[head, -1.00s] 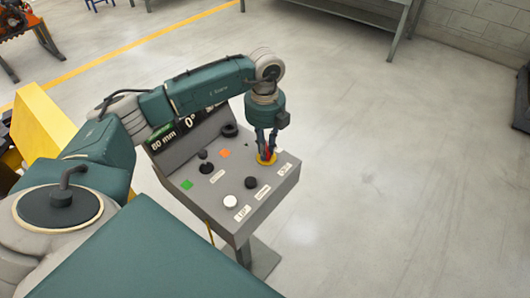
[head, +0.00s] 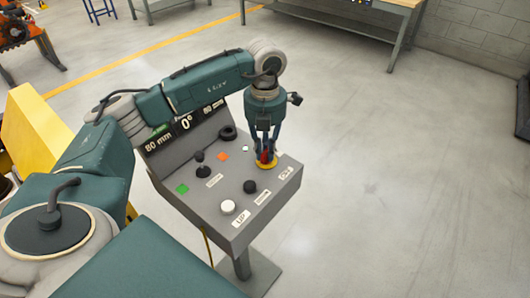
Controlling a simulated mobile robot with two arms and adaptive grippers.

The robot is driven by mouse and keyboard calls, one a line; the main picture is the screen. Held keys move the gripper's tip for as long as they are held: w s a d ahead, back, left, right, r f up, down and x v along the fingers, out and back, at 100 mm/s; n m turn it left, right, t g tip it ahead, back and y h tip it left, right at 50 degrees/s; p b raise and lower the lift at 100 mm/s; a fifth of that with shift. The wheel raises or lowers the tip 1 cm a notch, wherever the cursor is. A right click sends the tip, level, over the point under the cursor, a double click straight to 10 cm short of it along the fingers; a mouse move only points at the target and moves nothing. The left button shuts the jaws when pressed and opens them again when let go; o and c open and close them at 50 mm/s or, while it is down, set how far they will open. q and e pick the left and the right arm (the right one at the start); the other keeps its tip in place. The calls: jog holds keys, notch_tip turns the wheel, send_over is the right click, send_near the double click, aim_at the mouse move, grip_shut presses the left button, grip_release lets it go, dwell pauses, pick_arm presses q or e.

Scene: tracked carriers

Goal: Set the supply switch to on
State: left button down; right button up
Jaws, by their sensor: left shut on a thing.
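The grey control console (head: 243,212) stands on a post in the middle of the head view. Near its right edge is the supply switch, a red handle (head: 265,157) on a round yellow base (head: 267,165). My left gripper (head: 266,155) points down over the switch and is shut on the red handle. The fingers hide part of the handle, so its exact angle is hard to tell. My right gripper is out of the picture.
A workbench (head: 350,22) stands at the back.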

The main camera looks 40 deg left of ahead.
pick_arm(q)
jog(key=shift+w+m, duration=0.1)
jog(key=shift+m, duration=0.5)
jog(key=c, duration=1.7)
grip_release()
jog(key=shift+o, duration=0.2)
notch_tip(320, 180, up, 12)
